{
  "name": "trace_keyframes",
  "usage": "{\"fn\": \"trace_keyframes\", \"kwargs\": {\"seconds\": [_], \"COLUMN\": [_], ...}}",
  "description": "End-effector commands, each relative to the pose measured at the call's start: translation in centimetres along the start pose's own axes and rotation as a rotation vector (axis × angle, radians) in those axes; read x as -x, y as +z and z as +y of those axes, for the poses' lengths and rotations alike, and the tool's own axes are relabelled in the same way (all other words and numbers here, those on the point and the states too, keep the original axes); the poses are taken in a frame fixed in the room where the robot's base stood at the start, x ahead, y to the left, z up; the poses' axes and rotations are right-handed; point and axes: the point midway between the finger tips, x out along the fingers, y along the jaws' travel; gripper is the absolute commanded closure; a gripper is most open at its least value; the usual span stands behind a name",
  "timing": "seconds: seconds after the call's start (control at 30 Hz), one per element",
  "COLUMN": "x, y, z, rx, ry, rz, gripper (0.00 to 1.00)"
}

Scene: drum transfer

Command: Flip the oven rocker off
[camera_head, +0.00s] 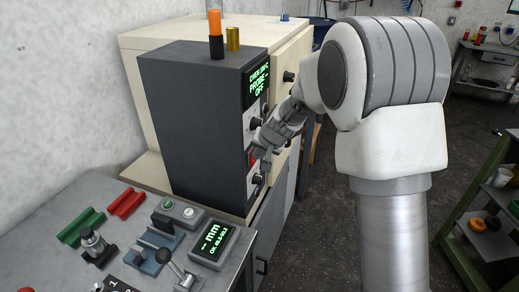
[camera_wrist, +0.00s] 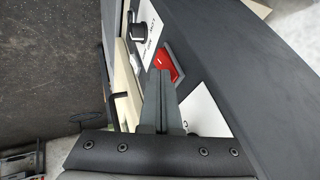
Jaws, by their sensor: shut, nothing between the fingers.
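The oven is a dark grey box (camera_head: 190,110) with a small green-lit display (camera_head: 257,82) that appears to read oven, probe and "OFF". Its red rocker (camera_wrist: 172,66) sits in a dark frame on the front panel, between two white label plates. It shows as a small red patch in the head view (camera_head: 251,158). My gripper (camera_wrist: 160,74) is shut and empty. Its fingertips are right at the rocker and cover part of its near edge in the wrist view; I cannot tell whether they touch. In the head view my gripper (camera_head: 262,160) partly hides the panel.
A black knob (camera_wrist: 138,32) sits on the label plate beyond the rocker. A cream cabinet (camera_head: 150,45) is behind. The bench (camera_head: 75,195) at left holds fixtures and a gauge. A green cart (camera_head: 470,210) stands right.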

Motion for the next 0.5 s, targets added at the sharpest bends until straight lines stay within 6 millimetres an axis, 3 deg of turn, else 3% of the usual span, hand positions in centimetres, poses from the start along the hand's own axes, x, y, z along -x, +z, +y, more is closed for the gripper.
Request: {"fn": "trace_keyframes", "kwargs": {"seconds": [0.5], "x": [1.2], "y": [-0.7], "z": [-0.6], "rx": [-0.002], "ry": [-0.001], "rz": [-0.001], "gripper": [1.00]}}
